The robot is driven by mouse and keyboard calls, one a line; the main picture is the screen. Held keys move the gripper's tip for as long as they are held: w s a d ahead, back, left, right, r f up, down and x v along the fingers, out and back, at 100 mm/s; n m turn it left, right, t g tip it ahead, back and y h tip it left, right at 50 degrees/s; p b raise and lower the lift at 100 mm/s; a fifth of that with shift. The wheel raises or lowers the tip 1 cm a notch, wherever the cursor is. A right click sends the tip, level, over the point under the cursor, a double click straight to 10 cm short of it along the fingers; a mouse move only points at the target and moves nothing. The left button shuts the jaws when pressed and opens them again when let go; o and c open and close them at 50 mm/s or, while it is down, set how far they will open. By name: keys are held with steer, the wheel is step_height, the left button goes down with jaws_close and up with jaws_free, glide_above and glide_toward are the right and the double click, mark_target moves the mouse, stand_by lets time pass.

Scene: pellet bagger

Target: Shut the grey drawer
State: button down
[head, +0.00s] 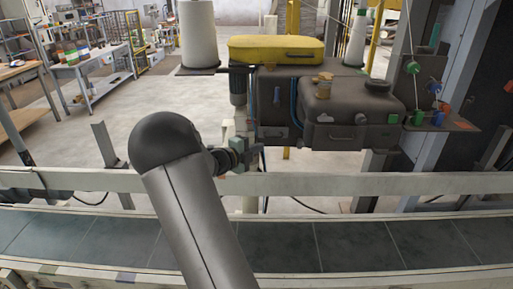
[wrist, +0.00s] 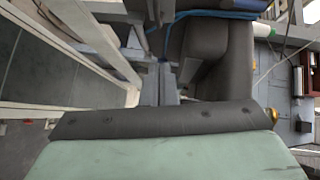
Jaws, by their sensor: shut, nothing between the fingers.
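A dark grey machine (head: 385,102) stands beyond the conveyor at centre right. Its front has a small left panel (head: 273,112) and a larger, protruding right box (head: 342,124), each with a handle low down. I cannot tell for sure which is the grey drawer or how far it is open. My gripper (head: 257,150) is at the lower left of the machine, close to the left panel; contact cannot be told. In the wrist view its fingers (wrist: 160,82) are together and empty, beside a dark grey body (wrist: 228,62).
A pale rail (head: 400,183) and a conveyor (head: 370,245) run across the front. A yellow case (head: 275,49) lies on top of the machine, with white thread cones (head: 197,35) nearby. Green and blue knobs are at its right. Open floor (head: 120,112) lies left.

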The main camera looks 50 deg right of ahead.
steer(key=d, duration=0.3)
steer(key=w+d+f+p, duration=0.1)
steer(key=d, duration=0.4)
steer(key=shift+w+d+f+p, duration=0.3)
steer(key=shift+w+d+f, duration=0.15)
steer(key=shift+w+d, duration=0.15)
steer(key=shift+d, duration=0.05)
